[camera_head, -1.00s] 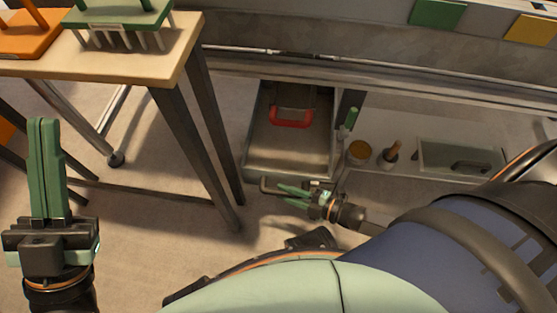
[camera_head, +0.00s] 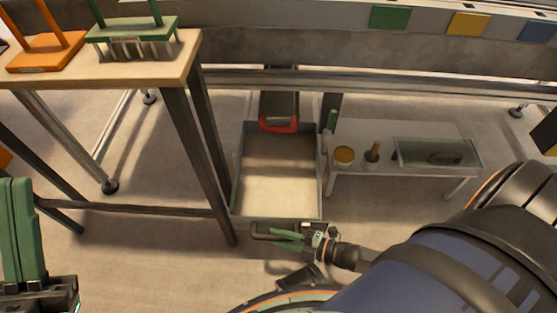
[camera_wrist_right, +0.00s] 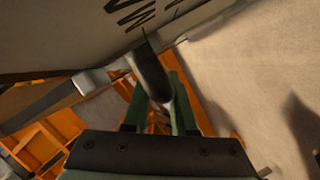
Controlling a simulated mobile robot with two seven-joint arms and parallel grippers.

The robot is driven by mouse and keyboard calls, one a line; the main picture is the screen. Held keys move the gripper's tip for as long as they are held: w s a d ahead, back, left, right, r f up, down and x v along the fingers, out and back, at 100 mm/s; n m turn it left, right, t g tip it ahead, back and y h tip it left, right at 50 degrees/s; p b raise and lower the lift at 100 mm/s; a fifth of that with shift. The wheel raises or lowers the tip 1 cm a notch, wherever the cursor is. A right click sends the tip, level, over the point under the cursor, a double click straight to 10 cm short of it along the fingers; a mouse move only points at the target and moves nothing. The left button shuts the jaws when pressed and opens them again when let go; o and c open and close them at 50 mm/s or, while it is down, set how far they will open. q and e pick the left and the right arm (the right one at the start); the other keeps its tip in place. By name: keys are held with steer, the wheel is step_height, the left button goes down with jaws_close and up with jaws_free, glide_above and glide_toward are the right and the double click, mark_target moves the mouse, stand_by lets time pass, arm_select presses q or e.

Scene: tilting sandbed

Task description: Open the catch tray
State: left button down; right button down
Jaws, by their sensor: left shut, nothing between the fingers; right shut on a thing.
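The catch tray (camera_head: 234,175) is a grey open box at floor level under the bench. It stands well out, with a sandy-coloured floor showing inside. Its dark bar handle (camera_head: 262,236) is on the front wall. My right gripper (camera_head: 280,238) is shut on this handle. In the right wrist view the dark handle (camera_wrist_right: 152,75) lies between the green fingers (camera_wrist_right: 160,105). My left gripper (camera_head: 18,182) is shut and empty, pointing up at the left edge, away from the tray.
A wooden-topped table (camera_head: 110,66) with dark legs stands close left of the tray. A red-edged dark box (camera_head: 279,112) is at the tray's back.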

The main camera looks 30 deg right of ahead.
steer(key=shift+s+a, duration=0.1)
steer(key=shift+s, duration=0.25)
steer(key=c, duration=0.7)
jaws_free()
steer(key=p+v, duration=0.2)
steer(key=v, duration=1)
steer(key=shift+s+r+p, duration=0.1)
steer(key=shift+s+p, duration=0.1)
steer(key=shift+p, duration=0.15)
